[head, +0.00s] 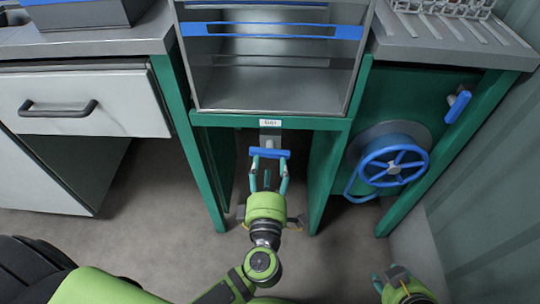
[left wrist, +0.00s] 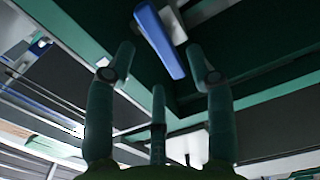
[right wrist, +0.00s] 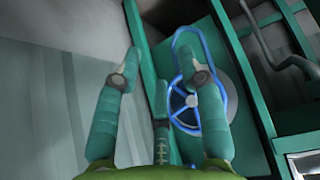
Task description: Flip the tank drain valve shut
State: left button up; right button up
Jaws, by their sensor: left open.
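The drain valve's blue lever (head: 270,153) sits on a grey fitting under the middle tank, below a small white label, and lies crosswise in the head view. My left gripper (head: 268,172) is open just in front of it, with fingers towards the lever's two ends. In the left wrist view the blue lever (left wrist: 160,40) shows beyond and between the spread fingertips (left wrist: 163,58). I cannot tell whether the fingers touch it. My right gripper (head: 398,278) is low at the right; its fingers stand apart and empty in the right wrist view (right wrist: 162,68).
A blue handwheel (head: 393,165) and another small blue lever (head: 458,106) are on the green frame at the right. Green legs (head: 203,170) flank the space under the tank. A white drawer (head: 85,103) is at the left. Open floor lies in front.

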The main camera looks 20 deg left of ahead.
aim_at(270, 155)
pick_arm(q)
jog(key=x, duration=0.5)
jog(key=shift+b, duration=0.4)
jog(key=shift+w, duration=0.35)
jog(key=shift+a, duration=0.1)
pick_arm(e)
jog(key=w+a+r+t, duration=0.2)
jog(key=w+r+t, duration=0.1)
jog(key=w, duration=0.1)
jog(key=shift+w+r+y, duration=0.4)
jog(key=shift+a, duration=0.1)
pick_arm(q)
grip_shut()
